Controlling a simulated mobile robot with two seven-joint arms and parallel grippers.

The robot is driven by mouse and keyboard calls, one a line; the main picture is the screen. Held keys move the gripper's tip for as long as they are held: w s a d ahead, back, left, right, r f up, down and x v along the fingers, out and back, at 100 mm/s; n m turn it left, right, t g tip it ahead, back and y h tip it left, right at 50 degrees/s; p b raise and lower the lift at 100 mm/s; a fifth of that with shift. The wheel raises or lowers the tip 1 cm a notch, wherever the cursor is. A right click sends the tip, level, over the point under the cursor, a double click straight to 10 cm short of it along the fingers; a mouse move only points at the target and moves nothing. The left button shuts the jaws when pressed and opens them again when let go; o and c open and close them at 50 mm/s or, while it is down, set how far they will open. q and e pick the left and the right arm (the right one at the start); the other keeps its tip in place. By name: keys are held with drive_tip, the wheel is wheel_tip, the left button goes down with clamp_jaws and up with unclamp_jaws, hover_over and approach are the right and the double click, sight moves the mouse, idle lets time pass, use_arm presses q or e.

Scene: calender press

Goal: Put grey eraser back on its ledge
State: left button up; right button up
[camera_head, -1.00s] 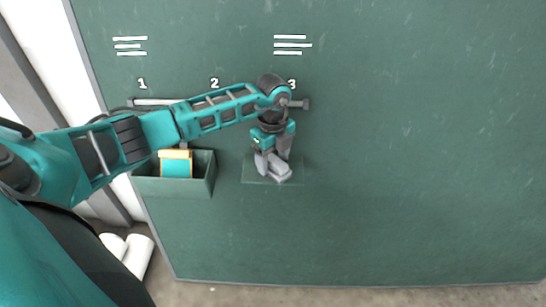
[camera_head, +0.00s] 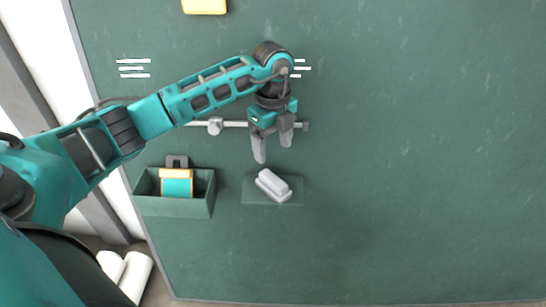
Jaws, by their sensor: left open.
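The grey eraser (camera_head: 273,186) lies slightly tilted on a small green ledge (camera_head: 293,198) that sticks out from the green board. My left gripper (camera_head: 273,156) is open and empty, just above the eraser and apart from it. Its two fingers point down the board. My right gripper is not in view.
A green box (camera_head: 174,207) on the board left of the ledge holds a teal and orange block (camera_head: 176,184). A rail with a slider (camera_head: 215,126) runs behind my left arm. A yellow object (camera_head: 204,6) shows at the top. The board's right side is clear.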

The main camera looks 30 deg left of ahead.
use_arm(q)
drive_tip(key=s+d+f+m+h, duration=0.25)
drive_tip(key=d+h, duration=0.25)
drive_tip(key=d, duration=0.5)
drive_tip(key=s+d+f+m+h, duration=0.1)
drive_tip(key=s+d+m+h, duration=0.3)
drive_tip(key=d, duration=0.6)
drive_tip(key=d+r+n+t+h, duration=0.6)
drive_tip(key=t+h, duration=0.1)
drive_tip(key=h, duration=0.2)
drive_tip(key=a+f+n+t+y, duration=0.8)
drive_tip(key=n+t+y, duration=0.15)
drive_tip(key=n, duration=0.45)
drive_tip(key=s+a+f+n+g+y, duration=0.2)
drive_tip(key=s+f+y, duration=0.1)
drive_tip(key=s+f, duration=0.2)
drive_tip(key=s+a+f+n+g+y, duration=0.2)
drive_tip(key=s+a+f+g+y, duration=0.1)
drive_tip(key=s+f, duration=0.3)
wheel_tip(320, 180, down, 2)
drive_tip(key=shift+s+a+f+g, duration=0.1)
drive_tip(key=shift+s+a+g, duration=0.05)
drive_tip(key=shift+a+g, duration=0.15)
drive_tip(key=shift+n+y, duration=0.25)
